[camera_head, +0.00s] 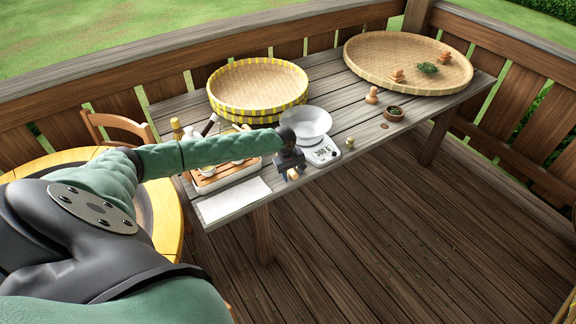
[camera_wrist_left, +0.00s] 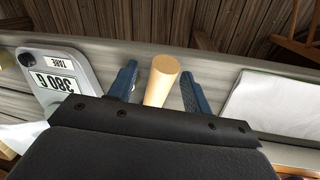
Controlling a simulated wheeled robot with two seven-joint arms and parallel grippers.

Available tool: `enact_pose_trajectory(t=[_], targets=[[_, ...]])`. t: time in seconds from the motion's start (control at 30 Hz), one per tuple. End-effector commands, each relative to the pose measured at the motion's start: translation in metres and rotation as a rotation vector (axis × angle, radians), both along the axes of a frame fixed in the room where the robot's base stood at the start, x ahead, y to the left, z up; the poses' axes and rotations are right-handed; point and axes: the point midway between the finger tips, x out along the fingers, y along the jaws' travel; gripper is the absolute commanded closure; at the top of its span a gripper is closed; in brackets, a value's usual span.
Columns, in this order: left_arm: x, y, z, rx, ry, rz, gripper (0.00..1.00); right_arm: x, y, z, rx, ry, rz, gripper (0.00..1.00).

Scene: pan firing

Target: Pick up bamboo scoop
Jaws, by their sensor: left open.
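My left gripper (camera_head: 291,174) is over the front edge of the grey plank table, beside the scale. In the left wrist view, its two blue fingers (camera_wrist_left: 158,80) are open, one on each side of a pale tan, rounded piece that looks like the bamboo scoop (camera_wrist_left: 161,79). A gap shows on both sides of it. In the head view, only a small tan bit of the scoop (camera_head: 294,173) shows at the gripper; the rest is hidden. My right gripper is not in view.
The white scale (camera_head: 322,154) carries a pale bowl (camera_head: 306,121) right beside the gripper. A white cloth (camera_head: 233,199) and wooden tray (camera_head: 225,178) lie to the left.

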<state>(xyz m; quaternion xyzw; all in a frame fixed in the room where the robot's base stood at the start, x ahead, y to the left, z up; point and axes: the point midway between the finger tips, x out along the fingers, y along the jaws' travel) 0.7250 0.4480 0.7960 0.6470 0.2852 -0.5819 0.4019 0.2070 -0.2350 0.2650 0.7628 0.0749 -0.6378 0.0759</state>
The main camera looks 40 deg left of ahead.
Motion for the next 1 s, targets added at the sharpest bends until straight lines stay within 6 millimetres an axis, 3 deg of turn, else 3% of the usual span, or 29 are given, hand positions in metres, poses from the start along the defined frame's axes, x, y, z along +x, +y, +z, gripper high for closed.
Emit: enact_pose_trajectory(t=[0.2, 0.47, 0.93, 1.0], targets=[[0.0, 0.0, -0.001, 0.0, 0.0, 0.0, 0.5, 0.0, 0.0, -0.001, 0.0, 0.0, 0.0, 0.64], [0.0, 0.0, -0.001, 0.0, 0.0, 0.0, 1.0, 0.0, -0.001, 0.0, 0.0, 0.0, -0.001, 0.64], [0.001, 0.0, 0.008, -0.001, -0.003, -0.001, 1.0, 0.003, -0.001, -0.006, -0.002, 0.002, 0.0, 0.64], [0.0, 0.001, 0.015, 0.0, -0.002, -0.002, 1.0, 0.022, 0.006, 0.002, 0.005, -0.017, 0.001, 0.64]])
